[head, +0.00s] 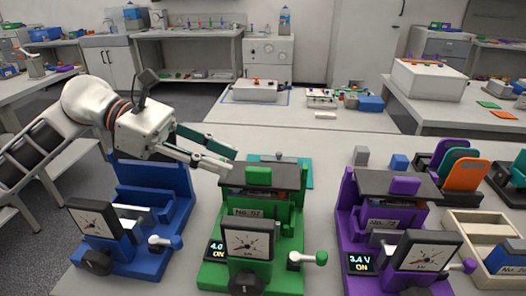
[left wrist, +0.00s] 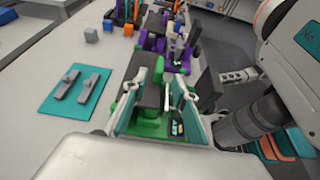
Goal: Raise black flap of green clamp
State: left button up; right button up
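The green clamp (head: 283,232) stands upright in the middle of the bench in the head view. Its black flap (head: 288,175) lies roughly level across its top, with a green block (head: 258,177) on it. The flap also shows in the left wrist view (left wrist: 147,92), between the fingers as seen from there. My left gripper (head: 232,164) is open, its fingers apart and empty. Its tips are at the left edge of the flap in the head view; whether they touch it I cannot tell. My right gripper is not in view.
A blue clamp (head: 150,190) stands left under my left arm, and a purple clamp (head: 385,220) stands right. A teal mat (left wrist: 78,92) with grey pieces lies beside the green clamp. A wooden tray (head: 470,225) is at the right.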

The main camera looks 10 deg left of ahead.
aim_at(248, 168)
pick_arm(q)
jog(key=shift+w+d, duration=0.15)
jog(key=shift+w, duration=0.05)
jog(key=x, duration=0.7)
jog(key=shift+s+d+f+p, duration=0.1)
jog(key=shift+s+d+p, duration=0.1)
jog(key=shift+d+p, duration=0.15)
jog(key=shift+a, duration=0.1)
grip_shut()
